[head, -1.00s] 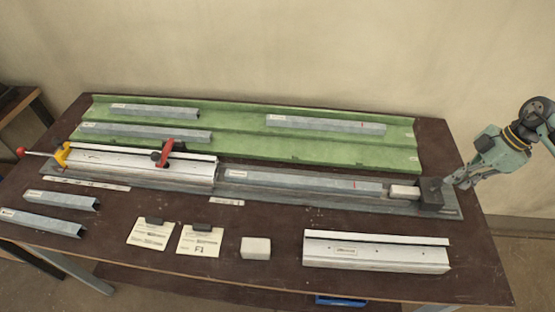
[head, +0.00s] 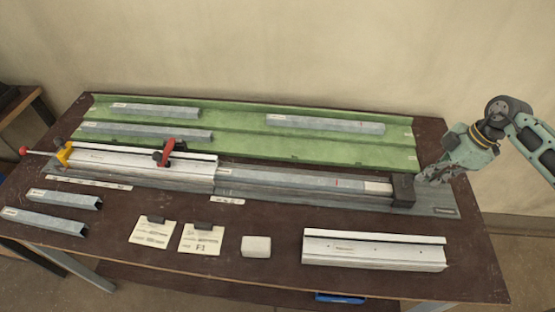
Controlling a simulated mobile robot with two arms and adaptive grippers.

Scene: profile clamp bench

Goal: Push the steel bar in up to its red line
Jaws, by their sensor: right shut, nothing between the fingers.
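The steel bar (head: 290,179) lies in the long grey channel of the clamp fixture, its left part reaching the white clamp housing (head: 130,162). Its red line (head: 337,183) shows near its right end, well to the right of the housing's edge. A small pale block (head: 378,187) sits at the bar's right end, and a dark pusher block (head: 403,190) stands right behind it. My right gripper (head: 424,178) is shut and empty, just right of the dark block; whether it touches cannot be told. My left gripper is out of view.
A green tray (head: 270,150) with several grey profiles lies behind the fixture. A red lever (head: 165,152) and yellow clamp (head: 65,153) sit on the housing. In front lie two cards, a white block (head: 256,246) and a white profile (head: 375,252).

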